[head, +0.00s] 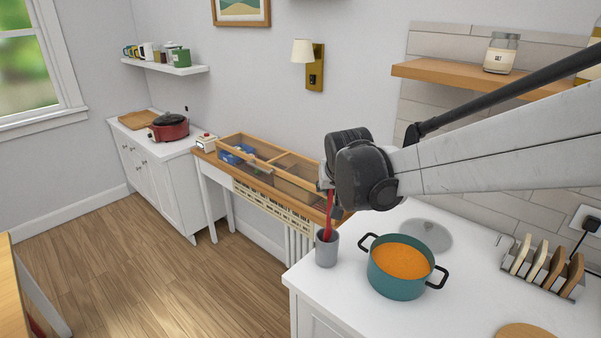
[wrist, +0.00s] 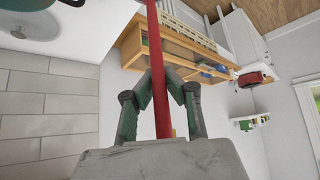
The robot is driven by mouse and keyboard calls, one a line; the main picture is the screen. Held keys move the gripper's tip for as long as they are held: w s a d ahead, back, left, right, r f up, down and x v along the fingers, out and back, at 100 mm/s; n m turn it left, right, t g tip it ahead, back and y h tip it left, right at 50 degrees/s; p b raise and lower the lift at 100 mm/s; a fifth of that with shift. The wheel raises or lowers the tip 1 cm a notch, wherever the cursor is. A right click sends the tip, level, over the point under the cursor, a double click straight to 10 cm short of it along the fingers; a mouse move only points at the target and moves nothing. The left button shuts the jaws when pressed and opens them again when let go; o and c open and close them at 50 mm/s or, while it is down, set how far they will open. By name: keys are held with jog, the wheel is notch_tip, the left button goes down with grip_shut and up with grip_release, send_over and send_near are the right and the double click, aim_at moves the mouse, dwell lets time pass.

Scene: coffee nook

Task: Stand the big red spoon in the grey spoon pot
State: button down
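The big red spoon (head: 329,222) hangs upright below my gripper (head: 327,192). Its lower end meets the mouth of the grey spoon pot (head: 326,254) and seems to be just inside the rim; how deep it reaches is hidden. The pot stands upright near the left edge of the white counter. In the wrist view, my gripper's two green-grey fingers (wrist: 164,88) are closed on the red shaft of the spoon (wrist: 160,60) from both sides. The arm hides the spoon's upper part in the head view. The pot is not clear in the wrist view.
A teal pot (head: 397,281) of orange soup stands right of the spoon pot, its handle close by. A lid (head: 430,236) lies behind it. A rack (head: 543,270) stands at the right. A wooden divided tray (head: 290,186) is on the table behind. The counter front is clear.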

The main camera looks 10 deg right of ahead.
jog(key=shift+f+b, duration=1.1)
jog(key=shift+f, duration=0.5)
jog(key=c, duration=1.8)
grip_release()
jog(key=shift+c, duration=0.2)
jog(key=shift+r, duration=0.1)
notch_tip(320, 180, up, 10)
